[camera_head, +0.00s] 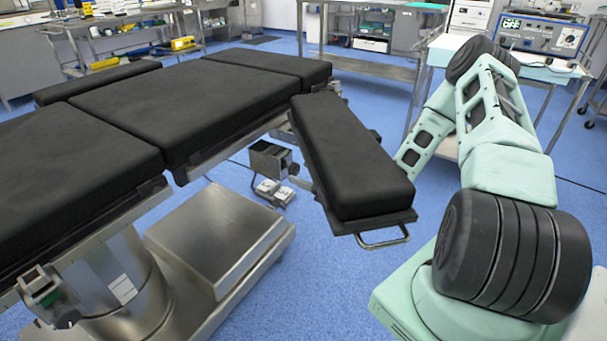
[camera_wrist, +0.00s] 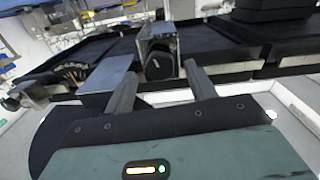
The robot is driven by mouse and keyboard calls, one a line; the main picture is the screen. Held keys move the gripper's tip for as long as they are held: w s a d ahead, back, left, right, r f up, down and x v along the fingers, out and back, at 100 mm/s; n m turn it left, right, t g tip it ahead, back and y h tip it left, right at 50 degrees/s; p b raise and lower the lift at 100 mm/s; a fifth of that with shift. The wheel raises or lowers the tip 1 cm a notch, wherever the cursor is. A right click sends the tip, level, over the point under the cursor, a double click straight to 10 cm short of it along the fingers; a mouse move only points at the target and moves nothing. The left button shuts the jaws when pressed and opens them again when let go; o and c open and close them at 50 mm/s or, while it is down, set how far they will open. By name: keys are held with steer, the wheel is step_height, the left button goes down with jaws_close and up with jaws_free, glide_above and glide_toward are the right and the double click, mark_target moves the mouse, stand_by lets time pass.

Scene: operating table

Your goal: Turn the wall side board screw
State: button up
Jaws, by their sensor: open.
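The screw is a dark rounded knob (camera_wrist: 158,66) on a metal clamp block (camera_wrist: 157,38) at the table's side, upper middle of the wrist view. My gripper (camera_wrist: 161,72) is open, with one finger to the left and one to the right of the knob in the picture. I cannot tell whether either finger touches it. In the head view, the padded side board (camera_head: 350,158) sticks out from the operating table (camera_head: 115,105) toward the front.
A metal handle loop (camera_head: 383,238) is on the side board's near end. Equipment carts (camera_head: 375,42) stand behind. Blue floor (camera_head: 325,290) is clear in front.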

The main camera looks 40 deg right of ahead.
steer(key=shift+w+a, duration=0.15)
steer(key=shift+w, duration=0.3)
steer(key=c, duration=1)
steer(key=m+p, duration=0.2)
steer(key=m, duration=0.1)
steer(key=shift+m, duration=0.3)
steer(key=shift+m+p, duration=0.65)
steer(key=shift+m, duration=1.25)
